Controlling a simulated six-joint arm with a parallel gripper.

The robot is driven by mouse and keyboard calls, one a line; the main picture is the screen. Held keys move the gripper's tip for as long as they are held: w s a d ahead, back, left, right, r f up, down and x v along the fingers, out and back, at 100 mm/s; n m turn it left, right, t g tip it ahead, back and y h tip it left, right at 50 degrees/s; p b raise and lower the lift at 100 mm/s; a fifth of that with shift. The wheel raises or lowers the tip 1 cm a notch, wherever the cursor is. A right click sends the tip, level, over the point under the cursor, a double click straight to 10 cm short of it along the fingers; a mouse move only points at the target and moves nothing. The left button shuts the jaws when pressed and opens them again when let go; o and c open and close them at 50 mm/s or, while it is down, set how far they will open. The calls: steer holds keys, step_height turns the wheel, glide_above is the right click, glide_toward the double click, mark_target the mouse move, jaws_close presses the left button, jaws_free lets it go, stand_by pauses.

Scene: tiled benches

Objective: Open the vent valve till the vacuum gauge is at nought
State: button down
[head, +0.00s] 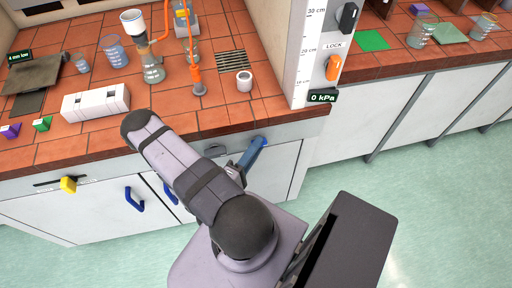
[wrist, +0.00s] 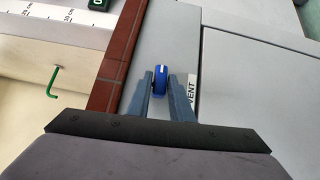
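The vent valve is a blue knob (wrist: 161,80) with a white mark, on the grey bench front beside the VENT label (wrist: 192,92). In the wrist view my gripper (wrist: 161,88) has one finger on each side of the knob, and both look to touch it. In the head view my gripper (head: 254,153) reaches the bench front, and the knob (head: 263,140) shows at the fingertips. The gauge display (head: 321,96) at the bench corner reads 0 kPa.
Glassware, including a flask (head: 152,70) with a funnel and an orange tube (head: 195,68), stands on the tiled bench. An orange LOCK knob (head: 333,68) is on the white panel. Blue handles (head: 134,199) and a yellow slider (head: 68,185) project from the bench front. The floor is clear.

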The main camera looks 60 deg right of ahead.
steer(key=n+h+b, duration=0.2)
steer(key=b, duration=0.1)
steer(key=shift+f+t+b, duration=0.2)
steer(key=shift+t+b, duration=0.15)
steer(key=shift+t, duration=0.05)
steer(key=c, duration=1.7)
jaws_free()
steer(key=shift+a, duration=0.1)
steer(key=shift+b+v, duration=0.9)
steer(key=shift+v, duration=2.6)
